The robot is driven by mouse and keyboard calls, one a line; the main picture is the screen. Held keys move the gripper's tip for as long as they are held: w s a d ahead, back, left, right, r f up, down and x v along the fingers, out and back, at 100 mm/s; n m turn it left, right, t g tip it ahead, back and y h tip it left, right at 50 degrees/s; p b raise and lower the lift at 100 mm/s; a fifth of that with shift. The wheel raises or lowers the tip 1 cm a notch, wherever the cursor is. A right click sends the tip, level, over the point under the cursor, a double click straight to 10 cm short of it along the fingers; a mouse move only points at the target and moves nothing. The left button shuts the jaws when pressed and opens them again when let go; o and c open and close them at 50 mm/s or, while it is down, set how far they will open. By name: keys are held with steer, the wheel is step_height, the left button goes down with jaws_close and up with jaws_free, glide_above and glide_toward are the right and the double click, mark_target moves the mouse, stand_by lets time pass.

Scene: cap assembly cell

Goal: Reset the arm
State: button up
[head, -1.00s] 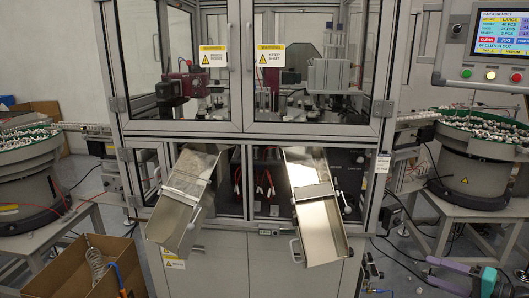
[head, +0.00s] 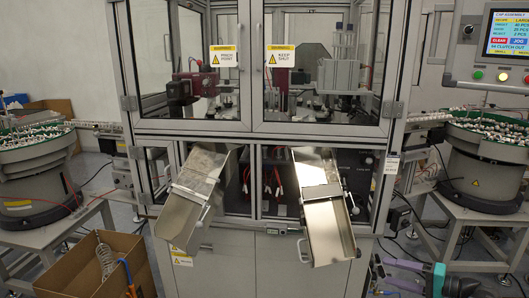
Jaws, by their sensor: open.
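My arm shows low at the right of the head view, in grey, teal and pink, in front of the floor beside the cell. My gripper (head: 388,266) is at its left end, small and dark against the floor cables. The jaws are open, and I see nothing held between them. It is right of the right-hand metal chute (head: 328,230) and apart from it.
The glazed assembly cell (head: 255,130) fills the middle, with a second metal chute (head: 190,205) at left. Bowl feeders (head: 480,170) (head: 35,180) stand on both sides. A cardboard box (head: 135,255) is at lower left, and a control screen (head: 511,32) hangs at upper right.

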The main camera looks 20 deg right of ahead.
steer(key=w+a+f+n+g+y, duration=0.1)
steer(key=w+a+f+g, duration=0.1)
steer(key=a+f, duration=0.35)
steer(key=w+a+f+n+g+y, duration=0.1)
steer(key=w+a+f, duration=0.1)
steer(key=a, duration=0.7)
steer(key=w+a+f+g+y, duration=0.1)
steer(key=w+a+f+g, duration=0.2)
steer(key=a, duration=0.4)
steer(key=s+a+f+n+g, duration=0.1)
steer(key=s+a+f+g, duration=0.2)
steer(key=a+f, duration=0.5)
steer(key=s+a+f+n+g, duration=0.25)
steer(key=a+f, duration=0.35)
steer(key=a, duration=0.4)
steer(key=s+a+f+n+g+h, duration=0.1)
steer(key=s+a+f+g+h, duration=0.15)
steer(key=s+a+f, duration=0.4)
steer(key=s+a+f+n+g+h, duration=0.15)
steer(key=s+a+f+g, duration=0.25)
steer(key=s+f, duration=0.45)
steer(key=s+d+f+g+h, duration=0.1)
steer(key=s+d+f+h, duration=0.2)
steer(key=s, duration=0.5)
steer(key=d+f+n+t+h, duration=0.1)
steer(key=d+f+h, duration=0.1)
steer(key=d+h, duration=0.3)
steer(key=shift+s+d+p, duration=0.15)
steer(key=shift+d+p, duration=0.25)
steer(key=shift+d, duration=0.5)
